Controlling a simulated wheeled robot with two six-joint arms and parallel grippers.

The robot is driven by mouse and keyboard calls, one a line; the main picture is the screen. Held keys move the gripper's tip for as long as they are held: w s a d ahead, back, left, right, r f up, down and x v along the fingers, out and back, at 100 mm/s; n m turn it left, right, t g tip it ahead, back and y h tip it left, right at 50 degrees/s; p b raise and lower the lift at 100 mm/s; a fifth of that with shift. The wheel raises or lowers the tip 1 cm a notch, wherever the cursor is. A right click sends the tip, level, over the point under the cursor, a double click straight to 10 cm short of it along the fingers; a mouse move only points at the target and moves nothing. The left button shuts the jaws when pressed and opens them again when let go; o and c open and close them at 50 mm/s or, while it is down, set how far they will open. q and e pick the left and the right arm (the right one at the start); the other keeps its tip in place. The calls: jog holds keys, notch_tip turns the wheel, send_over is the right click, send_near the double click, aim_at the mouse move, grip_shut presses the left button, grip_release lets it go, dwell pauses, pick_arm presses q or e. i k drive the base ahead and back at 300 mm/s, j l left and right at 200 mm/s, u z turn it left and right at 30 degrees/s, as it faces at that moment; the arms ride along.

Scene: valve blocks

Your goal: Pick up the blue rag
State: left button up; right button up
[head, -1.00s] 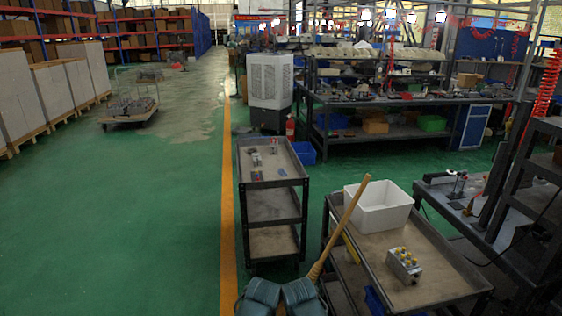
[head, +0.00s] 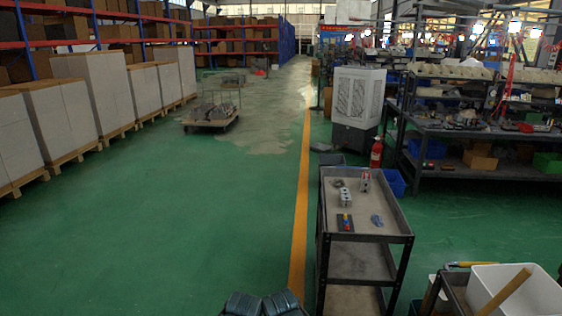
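A small crumpled blue thing, which looks like the blue rag (head: 377,220), lies on the top shelf of a dark metal cart (head: 351,237) ahead of me. It is near the right side of that shelf and nothing covers it. Two dark teal parts of my own body show at the bottom edge. I make out no gripper fingers in the view, and nothing touches the rag.
Grey blocks (head: 345,197) and a small strip with coloured parts (head: 345,222) share the shelf. Green floor (head: 180,240) is open at left.

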aim_at(377, 220)
jog(key=i, duration=0.85)
jog(key=i+j+z, duration=0.1)
jog(key=i, duration=0.8)
jog(key=i+j+z, duration=0.15)
jog(key=i+z, duration=0.2)
jog(key=i+j+z, duration=0.3)
jog(key=i, duration=0.15)
jog(key=i+j+z, duration=0.35)
jog(key=l, duration=0.1)
